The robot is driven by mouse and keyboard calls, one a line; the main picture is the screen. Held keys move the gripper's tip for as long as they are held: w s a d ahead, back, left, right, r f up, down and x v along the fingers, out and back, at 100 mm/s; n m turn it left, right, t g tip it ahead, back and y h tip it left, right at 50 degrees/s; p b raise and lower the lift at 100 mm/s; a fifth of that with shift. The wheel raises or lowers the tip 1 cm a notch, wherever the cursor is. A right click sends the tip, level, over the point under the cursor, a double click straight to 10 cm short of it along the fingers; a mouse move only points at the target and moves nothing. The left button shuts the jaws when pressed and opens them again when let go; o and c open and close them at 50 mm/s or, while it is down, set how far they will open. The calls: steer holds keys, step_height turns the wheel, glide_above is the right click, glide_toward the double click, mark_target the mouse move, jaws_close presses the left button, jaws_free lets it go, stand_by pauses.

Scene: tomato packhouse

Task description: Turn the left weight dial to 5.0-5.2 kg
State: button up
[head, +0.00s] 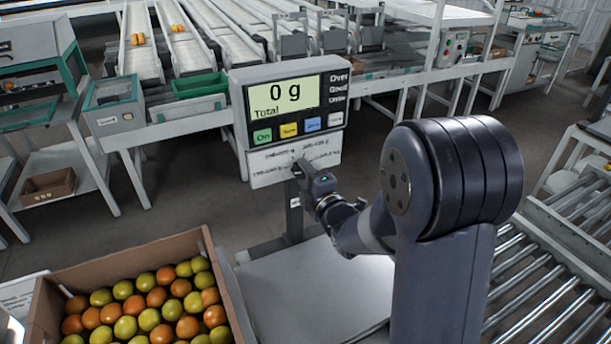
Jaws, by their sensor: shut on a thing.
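The scale's grey display head (290,105) stands on a post and reads "0 g" with "Total" below it. Under it is a pale panel (266,180) with small printed ranges too fine to read. My gripper (302,164) reaches up to the middle of this panel from the lower right. Its fingers are shut on a small part at the panel face, which looks like a dial. The fingers hide that part, so I cannot tell which dial it is or where it points.
A flat weighing plate (310,290) lies below the panel. A cardboard box (215,270) of green and orange tomatoes stands at the left. A roller conveyor (545,275) is at the right. Sorting lanes (205,50) and green-trimmed bins (200,85) stand behind.

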steer(key=shift+f+m+b, duration=0.1)
steer(key=shift+m+b, duration=0.2)
steer(key=shift+b, duration=0.15)
steer(key=shift+f+m+b, duration=0.15)
steer(key=shift+m+b, duration=0.75)
steer(key=shift+b, duration=0.15)
steer(key=m+b, duration=0.3)
steer(key=m, duration=0.1)
steer(key=m+b, duration=0.1)
steer(key=m, duration=0.3)
steer(key=shift+r+m+p, duration=0.15)
steer(key=shift+m+p, duration=0.3)
steer(key=shift+m, duration=4.4)
steer(key=shift+r+m+p, duration=0.15)
steer(key=shift+m+p, duration=0.3)
steer(key=shift+m, duration=4.4)
